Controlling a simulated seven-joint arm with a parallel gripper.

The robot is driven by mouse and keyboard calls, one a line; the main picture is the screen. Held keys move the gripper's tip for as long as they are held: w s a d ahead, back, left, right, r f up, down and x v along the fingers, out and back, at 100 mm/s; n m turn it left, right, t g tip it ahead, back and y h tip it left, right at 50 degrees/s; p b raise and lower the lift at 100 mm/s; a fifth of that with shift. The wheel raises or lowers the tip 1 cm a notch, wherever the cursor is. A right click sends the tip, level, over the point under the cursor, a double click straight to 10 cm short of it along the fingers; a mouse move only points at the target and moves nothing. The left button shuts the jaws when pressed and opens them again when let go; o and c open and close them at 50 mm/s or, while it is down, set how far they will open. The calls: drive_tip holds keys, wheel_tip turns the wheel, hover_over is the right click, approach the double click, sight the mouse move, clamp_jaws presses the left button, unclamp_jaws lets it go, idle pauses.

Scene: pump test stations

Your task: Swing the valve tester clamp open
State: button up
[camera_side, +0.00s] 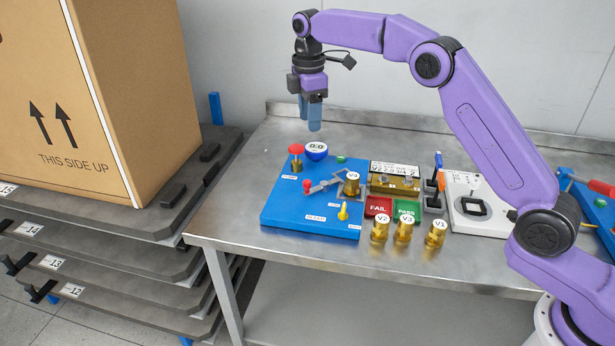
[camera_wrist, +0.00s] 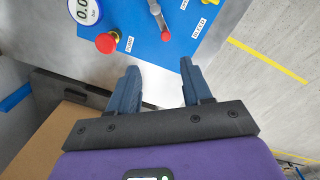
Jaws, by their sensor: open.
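The valve tester is a blue board (camera_side: 285,212) on the metal bench, seen in part in the wrist view (camera_wrist: 135,15). Its grey clamp arm (camera_side: 326,184) has a red knob (camera_side: 307,187) at the left end and reaches right to a brass valve (camera_side: 351,184) on the board. Whether the clamp presses on the valve is unclear. In the wrist view the red-tipped clamp arm (camera_wrist: 155,10) shows at the top, cut off by the edge. My gripper (camera_side: 309,122) is open and empty, above the board's back edge; its blue fingers (camera_wrist: 157,75) also show in the wrist view.
The board carries a red pump knob (camera_side: 296,151), a round gauge (camera_side: 316,151) and a yellow bleed lever (camera_side: 343,211). Brass valves (camera_side: 403,229) stand in front of red FAIL (camera_side: 378,207) and green PASS (camera_side: 407,210) pads. A white station (camera_side: 480,215) is right; a carton (camera_side: 110,90) left.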

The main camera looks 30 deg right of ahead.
sight(308, 181)
drive_tip(key=shift+y, duration=0.3)
drive_tip(key=f, duration=1.7)
drive_tip(key=shift+s+a+f, duration=0.1)
drive_tip(key=shift+a, duration=0.3)
clamp_jaws()
